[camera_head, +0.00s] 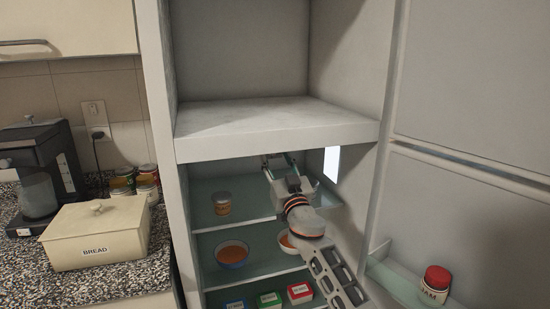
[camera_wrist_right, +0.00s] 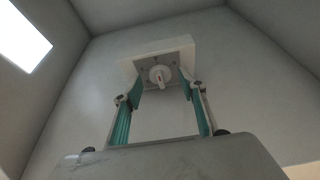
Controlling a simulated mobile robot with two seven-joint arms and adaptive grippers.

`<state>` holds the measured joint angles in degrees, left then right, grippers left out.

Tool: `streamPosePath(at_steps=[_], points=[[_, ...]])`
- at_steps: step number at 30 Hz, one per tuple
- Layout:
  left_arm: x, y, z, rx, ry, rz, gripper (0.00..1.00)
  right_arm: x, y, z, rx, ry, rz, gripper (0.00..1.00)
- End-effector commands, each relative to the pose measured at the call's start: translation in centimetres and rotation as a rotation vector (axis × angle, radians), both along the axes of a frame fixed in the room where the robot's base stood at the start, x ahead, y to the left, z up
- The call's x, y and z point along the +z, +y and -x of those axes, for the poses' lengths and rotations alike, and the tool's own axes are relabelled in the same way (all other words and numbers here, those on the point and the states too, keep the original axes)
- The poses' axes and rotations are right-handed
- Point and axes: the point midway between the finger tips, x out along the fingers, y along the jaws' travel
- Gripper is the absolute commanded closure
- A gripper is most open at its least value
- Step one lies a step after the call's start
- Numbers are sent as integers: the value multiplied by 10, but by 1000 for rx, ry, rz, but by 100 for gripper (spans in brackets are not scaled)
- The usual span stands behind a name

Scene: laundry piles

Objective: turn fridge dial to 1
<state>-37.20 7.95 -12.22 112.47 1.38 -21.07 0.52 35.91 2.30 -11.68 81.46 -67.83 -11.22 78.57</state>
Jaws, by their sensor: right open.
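The fridge dial (camera_wrist_right: 160,75) is a small round white knob with a pointer, on a white housing (camera_wrist_right: 180,47) at the fridge's inner back wall in the right wrist view. Its number marks are too small to read. My right gripper (camera_wrist_right: 164,92) is open, its two teal-lined fingers on either side of the dial's line of sight. Whether the fingertips touch the dial cannot be told. In the head view my right gripper (camera_head: 279,160) reaches into the upper part of the fridge compartment, under the freezer floor; the dial is hard to make out there. My left gripper is not in view.
The fridge shelves (camera_head: 255,222) below my arm hold a jar (camera_head: 222,203), bowls (camera_head: 232,254) and small boxes (camera_head: 269,300). The open door (camera_head: 460,205) is at right with a red-lidded jar (camera_head: 435,284). A bread box (camera_head: 97,232) and coffee maker (camera_head: 40,165) stand on the left counter.

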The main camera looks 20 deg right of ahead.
Motion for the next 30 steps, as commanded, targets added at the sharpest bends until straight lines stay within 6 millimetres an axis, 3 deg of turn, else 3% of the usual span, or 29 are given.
streamPosePath(at_steps=[11,16,30], points=[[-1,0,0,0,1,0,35,3,0,-6,0,0,0,59],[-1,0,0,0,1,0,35,3,0,-6,0,0,0,97],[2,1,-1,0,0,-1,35,4,-2,-6,1,-4,90,97]])
